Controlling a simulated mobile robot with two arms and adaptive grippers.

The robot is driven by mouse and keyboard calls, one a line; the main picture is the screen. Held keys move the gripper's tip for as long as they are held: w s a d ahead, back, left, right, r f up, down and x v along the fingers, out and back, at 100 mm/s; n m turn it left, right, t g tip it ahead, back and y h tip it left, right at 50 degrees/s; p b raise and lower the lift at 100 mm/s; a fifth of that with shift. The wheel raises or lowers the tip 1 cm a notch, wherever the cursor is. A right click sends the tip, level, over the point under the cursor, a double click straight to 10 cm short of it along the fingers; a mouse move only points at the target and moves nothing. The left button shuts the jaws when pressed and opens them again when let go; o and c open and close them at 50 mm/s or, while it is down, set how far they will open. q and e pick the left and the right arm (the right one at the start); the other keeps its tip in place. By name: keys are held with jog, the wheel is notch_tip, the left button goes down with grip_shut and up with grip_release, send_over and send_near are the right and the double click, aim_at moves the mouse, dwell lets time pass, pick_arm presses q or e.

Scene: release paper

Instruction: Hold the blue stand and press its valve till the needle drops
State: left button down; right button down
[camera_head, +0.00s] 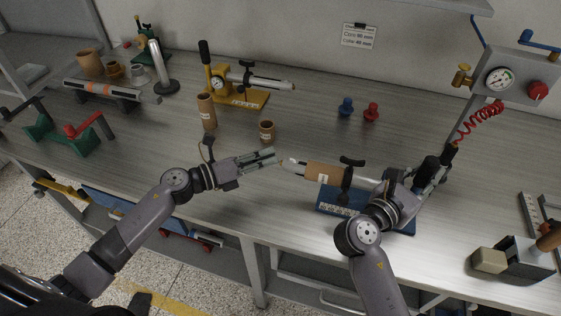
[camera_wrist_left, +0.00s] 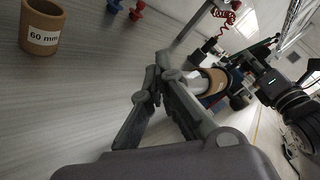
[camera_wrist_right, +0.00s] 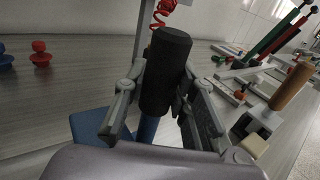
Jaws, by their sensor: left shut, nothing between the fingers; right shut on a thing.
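The blue stand (camera_head: 335,206) is on the bench at right of centre, partly hidden by my right arm. Its light shaft (camera_head: 296,166) points left and carries a brown cardboard core (camera_head: 322,174). A black knob (camera_head: 352,161) shows beside the core; I cannot tell whether it is the valve. The stand's gauge and needle are not visible. My right gripper (camera_head: 432,176) is shut on the stand's black grip (camera_wrist_right: 166,70), above a blue post. My left gripper (camera_head: 274,156) is shut and empty, just left of the shaft's tip; it also shows in the left wrist view (camera_wrist_left: 154,74).
A yellow stand with a gauge (camera_head: 240,97) is behind. Two brown cores (camera_head: 206,111) (camera_head: 267,132) stand near my left gripper. Blue (camera_head: 346,106) and red (camera_head: 371,112) knobs lie at the back. A grey gauge panel (camera_head: 515,78) rises at right.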

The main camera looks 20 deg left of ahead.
pick_arm(q)
jog(key=shift+s+d, duration=0.1)
jog(key=shift+d, duration=0.55)
pick_arm(e)
jog(key=shift+a, duration=0.15)
dwell(2.1)
pick_arm(q)
jog(key=shift+a, duration=1)
jog(key=shift+a, duration=0.1)
jog(key=shift+a, duration=2.5)
pick_arm(e)
jog(key=c, duration=1.8)
grip_release()
jog(key=shift+r, duration=0.15)
jog(key=o, duration=0.6)
jog(key=shift+c, duration=0.2)
